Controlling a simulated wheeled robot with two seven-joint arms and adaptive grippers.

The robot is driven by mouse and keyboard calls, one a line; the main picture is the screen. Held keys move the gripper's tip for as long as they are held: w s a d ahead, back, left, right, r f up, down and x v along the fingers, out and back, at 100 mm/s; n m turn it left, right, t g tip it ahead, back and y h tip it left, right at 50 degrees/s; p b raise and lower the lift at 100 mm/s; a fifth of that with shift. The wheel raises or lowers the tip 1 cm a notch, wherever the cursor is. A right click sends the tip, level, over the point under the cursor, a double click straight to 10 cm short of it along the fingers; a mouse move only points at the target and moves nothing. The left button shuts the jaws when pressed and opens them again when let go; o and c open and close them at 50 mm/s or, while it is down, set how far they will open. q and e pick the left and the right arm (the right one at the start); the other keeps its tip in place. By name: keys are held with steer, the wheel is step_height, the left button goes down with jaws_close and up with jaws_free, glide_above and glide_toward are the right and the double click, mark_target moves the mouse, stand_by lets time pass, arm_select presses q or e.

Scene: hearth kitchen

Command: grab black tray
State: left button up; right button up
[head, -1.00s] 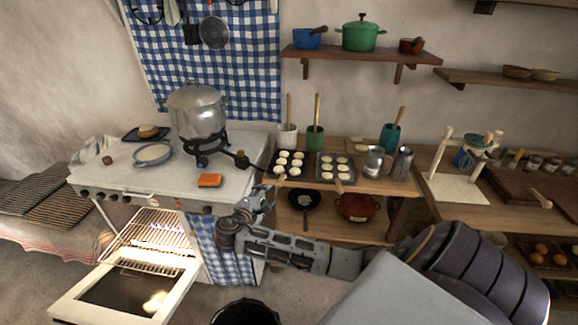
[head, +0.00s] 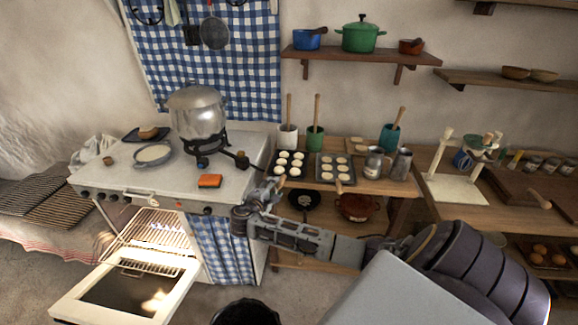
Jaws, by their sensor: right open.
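A black tray (head: 275,174) with several pale dough rounds lies on the wooden counter, just right of the stove. A greyer tray (head: 319,177) with similar rounds lies right beside it. A small dark tray (head: 131,138) with a bread loaf sits at the stove's back left. My right gripper (head: 274,189) is open and empty, close to the front edge of the black tray. It seems apart from the tray, but the exact gap is hard to tell. My left gripper is not in view.
The stove (head: 236,184) holds a large pot (head: 197,112), a pan and an orange sponge (head: 210,181). Its oven door (head: 70,302) hangs open. Utensil crocks (head: 287,138) stand behind the trays, and metal jugs (head: 373,164) stand right. A pan and red pot sit on the lower shelf.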

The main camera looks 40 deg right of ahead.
steer(key=shift+x, duration=0.85)
steer(key=shift+p+x, duration=0.5)
steer(key=shift+x, duration=2.05)
steer(key=shift+s+d+f, duration=0.1)
steer(key=shift+s, duration=0.15)
steer(key=shift+c, duration=0.2)
jaws_close()
